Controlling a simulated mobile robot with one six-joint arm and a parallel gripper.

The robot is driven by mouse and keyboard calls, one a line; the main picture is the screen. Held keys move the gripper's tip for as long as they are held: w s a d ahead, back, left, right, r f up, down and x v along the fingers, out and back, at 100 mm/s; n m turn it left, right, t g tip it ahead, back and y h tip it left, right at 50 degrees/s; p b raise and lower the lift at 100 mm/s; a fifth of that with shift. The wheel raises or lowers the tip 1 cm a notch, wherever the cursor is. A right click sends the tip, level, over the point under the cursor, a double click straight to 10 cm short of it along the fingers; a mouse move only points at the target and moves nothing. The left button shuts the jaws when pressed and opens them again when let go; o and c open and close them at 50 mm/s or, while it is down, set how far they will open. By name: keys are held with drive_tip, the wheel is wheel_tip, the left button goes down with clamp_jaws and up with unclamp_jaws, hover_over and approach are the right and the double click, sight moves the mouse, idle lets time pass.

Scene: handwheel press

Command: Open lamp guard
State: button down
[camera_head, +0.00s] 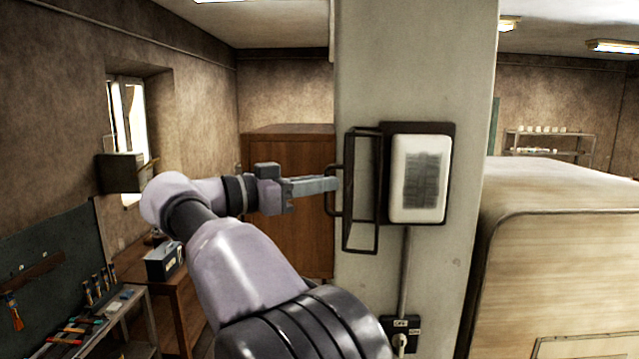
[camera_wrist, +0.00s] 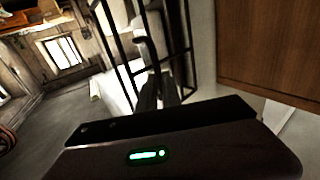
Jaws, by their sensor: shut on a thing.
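The lamp guard (camera_head: 347,222) is a dark wire frame on the left side of the white rectangular lamp (camera_head: 421,178) on the pillar. It stands swung out from the lamp, leaving the lamp's front uncovered. My gripper (camera_head: 333,184) comes from the left and is shut on the guard's handle, at the outer side of the frame. In the wrist view, the guard's dark bars (camera_wrist: 187,45) rise beyond the gripper's dark body. The exact contact of the fingertips on the handle is small and partly hidden.
The pale pillar (camera_head: 420,60) carries the lamp and a socket (camera_head: 402,335) below it. A wooden cabinet (camera_head: 290,150) stands behind my gripper. A large pale machine housing (camera_head: 560,260) is on the right. A workbench with tools (camera_head: 85,325) is at lower left.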

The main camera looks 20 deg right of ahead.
drive_tip(key=c, duration=1.7)
unclamp_jaws()
drive_tip(key=shift+d, duration=0.15)
drive_tip(key=shift+o, duration=0.9)
drive_tip(key=shift+w+d+f, duration=0.1)
drive_tip(key=shift+w+d, duration=0.15)
drive_tip(key=shift+d, duration=0.05)
drive_tip(key=s+a+p, duration=0.1)
drive_tip(key=a, duration=0.7)
drive_tip(key=s+a+p, duration=0.1)
drive_tip(key=s+a, duration=0.1)
drive_tip(key=a, duration=0.7)
drive_tip(key=shift+s+a, duration=0.25)
drive_tip(key=shift+s, duration=0.05)
drive_tip(key=shift+d, duration=0.1)
